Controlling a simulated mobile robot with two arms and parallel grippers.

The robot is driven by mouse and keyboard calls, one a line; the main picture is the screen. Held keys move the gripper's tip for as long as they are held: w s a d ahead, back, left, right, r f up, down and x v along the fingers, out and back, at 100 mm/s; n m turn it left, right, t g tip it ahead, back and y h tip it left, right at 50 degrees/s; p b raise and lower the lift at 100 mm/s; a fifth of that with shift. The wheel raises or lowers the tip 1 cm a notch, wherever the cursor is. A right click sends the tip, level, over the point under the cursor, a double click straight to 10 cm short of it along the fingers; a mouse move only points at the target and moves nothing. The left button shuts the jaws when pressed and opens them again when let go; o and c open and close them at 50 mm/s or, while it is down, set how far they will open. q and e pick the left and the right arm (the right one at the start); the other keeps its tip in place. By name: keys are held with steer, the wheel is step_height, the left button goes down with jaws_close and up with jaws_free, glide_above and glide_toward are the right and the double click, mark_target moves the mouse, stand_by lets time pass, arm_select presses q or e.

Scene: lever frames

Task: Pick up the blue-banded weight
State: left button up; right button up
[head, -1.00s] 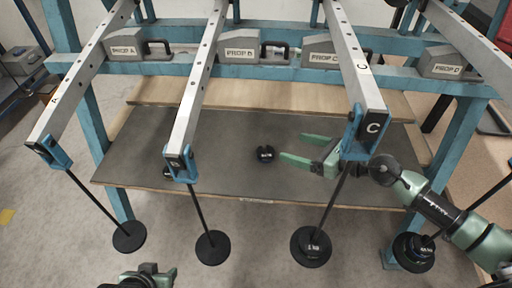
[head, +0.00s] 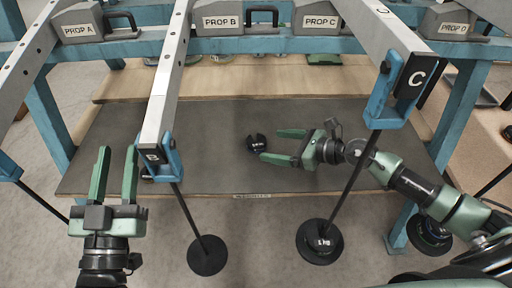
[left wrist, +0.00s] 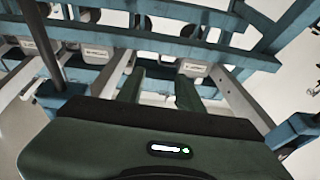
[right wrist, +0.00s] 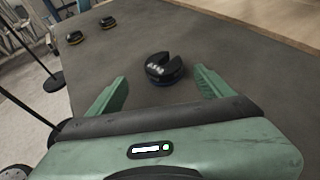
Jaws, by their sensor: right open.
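The weight with what looks like a dark blue band (head: 257,142) is a small black slotted disc on the dark mat. It also shows in the right wrist view (right wrist: 163,66), where the band is a thin bluish strip low on its side. My right gripper (head: 271,146) is open and low over the mat, with its fingertips close to the weight and facing it; the weight lies just ahead of and between the fingers, and contact cannot be told. My left gripper (head: 117,162) is open and empty at the left, in front of the mat.
Blue frame posts (head: 460,110) stand at the sides.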

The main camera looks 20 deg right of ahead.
mark_target(259, 141)
steer(key=b+x, duration=0.1)
steer(key=x, duration=0.6)
steer(key=shift+w+d+r, duration=0.15)
steer(key=shift+d, duration=0.05)
steer(key=shift+w+a, duration=0.2)
steer(key=shift+w, duration=0.05)
steer(key=c, duration=1.5)
jaws_close()
arm_select(q)
steer(key=s+r+t+h, duration=0.1)
steer(key=s+r+t, duration=0.3)
steer(key=r, duration=0.2)
steer(key=shift+r+t+h, duration=0.3)
steer(key=shift+r, duration=0.05)
steer(key=shift+w, duration=0.15)
arm_select(e)
steer(key=shift+r, duration=0.2)
